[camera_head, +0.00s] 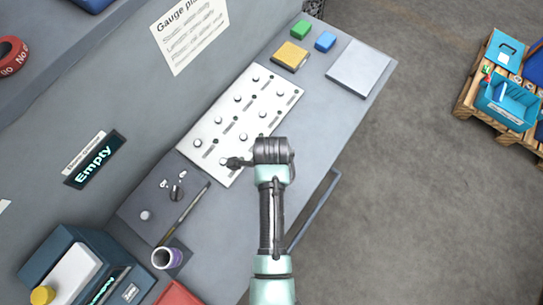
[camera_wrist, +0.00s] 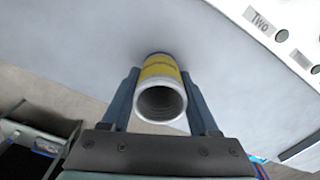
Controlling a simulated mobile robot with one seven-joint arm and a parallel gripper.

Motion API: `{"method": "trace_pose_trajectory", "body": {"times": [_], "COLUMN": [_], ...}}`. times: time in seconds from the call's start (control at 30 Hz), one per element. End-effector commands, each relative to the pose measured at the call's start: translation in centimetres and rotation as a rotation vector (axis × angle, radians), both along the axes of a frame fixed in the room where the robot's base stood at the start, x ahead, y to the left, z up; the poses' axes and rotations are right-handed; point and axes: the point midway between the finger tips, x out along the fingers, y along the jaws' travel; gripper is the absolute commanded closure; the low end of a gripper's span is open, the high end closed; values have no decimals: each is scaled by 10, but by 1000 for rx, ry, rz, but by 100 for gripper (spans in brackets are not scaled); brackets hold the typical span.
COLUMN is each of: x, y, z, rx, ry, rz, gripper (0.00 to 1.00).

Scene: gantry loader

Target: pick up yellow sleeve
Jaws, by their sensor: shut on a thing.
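The yellow sleeve (camera_wrist: 160,68) is a short hollow tube with a yellow band and a pale metal rim. In the wrist view its open end faces the camera. My gripper (camera_wrist: 158,78) has one finger on each side of it and is shut on it. The grey bench surface lies behind the sleeve, and I cannot tell whether the sleeve touches it. In the head view my arm reaches over the bench beside the white board, and the wrist hides the sleeve and most of the gripper.
The white board (camera_head: 262,100) with several knobs lies left of my wrist. A cup (camera_head: 166,258) stands near.

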Motion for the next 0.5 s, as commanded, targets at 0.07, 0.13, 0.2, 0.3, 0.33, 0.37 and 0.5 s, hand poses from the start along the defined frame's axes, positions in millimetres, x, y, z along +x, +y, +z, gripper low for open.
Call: {"method": "trace_pose_trajectory", "body": {"times": [0.07,0.13,0.2,0.3,0.33,0.37,0.5], "x": [0,0,0,0,1,1,1], "y": [0,0,0,0,0,0,0], "z": [0,0,0,0,1,1,1], "rx": [0,0,0,0,0,0,0], "ry": [0,0,0,0,-2,-2,-2], "rz": [0,0,0,0,0,0,0], "gripper": [80,92,100,100,100,100,100]}}
